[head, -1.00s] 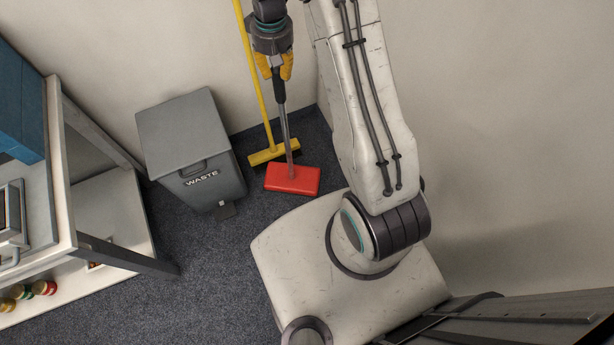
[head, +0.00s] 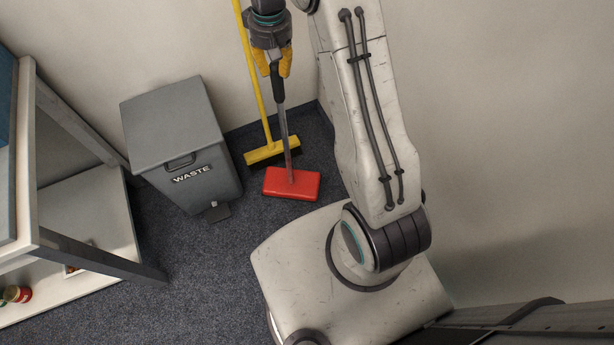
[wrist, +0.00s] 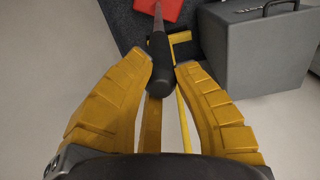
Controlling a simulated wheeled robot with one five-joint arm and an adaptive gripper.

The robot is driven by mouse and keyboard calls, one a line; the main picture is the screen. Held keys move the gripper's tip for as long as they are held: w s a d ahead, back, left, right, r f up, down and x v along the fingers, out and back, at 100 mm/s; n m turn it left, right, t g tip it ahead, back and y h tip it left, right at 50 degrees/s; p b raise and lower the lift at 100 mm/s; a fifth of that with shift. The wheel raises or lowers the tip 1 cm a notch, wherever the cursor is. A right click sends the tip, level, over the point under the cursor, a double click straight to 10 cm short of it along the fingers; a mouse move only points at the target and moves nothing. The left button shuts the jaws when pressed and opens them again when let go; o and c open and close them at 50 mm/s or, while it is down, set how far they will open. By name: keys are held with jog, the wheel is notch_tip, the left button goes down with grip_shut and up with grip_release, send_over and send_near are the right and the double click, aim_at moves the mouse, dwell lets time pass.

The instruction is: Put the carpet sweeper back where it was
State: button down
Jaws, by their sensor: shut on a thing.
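The carpet sweeper has a red head (head: 292,184), a grey shaft and a dark grip (head: 278,90). My gripper (head: 279,74), with yellow fingers, is shut on that dark grip at the top of the handle. In the wrist view the grip (wrist: 160,75) lies between the finger tips, and the red head (wrist: 160,8) shows at the top edge. The sweeper stands nearly upright, its red head at the dark carpet in front of a yellow broom (head: 272,151). Whether the head touches the carpet is hard to tell.
The yellow broom leans in the corner, close behind the sweeper. A grey waste bin (head: 180,140) stands to the left. A shelf unit (head: 95,262) is at the far left. Walls close off the back and right. Bare carpet (head: 205,270) lies in front of the bin.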

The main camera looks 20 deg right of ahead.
jog(key=shift+w+d+f+b, duration=0.2)
jog(key=shift+w+f+b, duration=0.15)
jog(key=shift+f+b, duration=0.35)
jog(key=shift+w+d+r+n+p, duration=1.8)
jog(key=shift+w+d+n, duration=1.85)
jog(key=shift+d, duration=2.15)
notch_tip(320, 180, down, 11)
jog(key=shift+w+r, duration=0.2)
jog(key=shift+w, duration=0.1)
jog(key=shift+f+m, duration=0.15)
jog(key=shift+m, duration=0.1)
jog(key=c, duration=1.1)
grip_release()
jog(key=shift+s, duration=0.1)
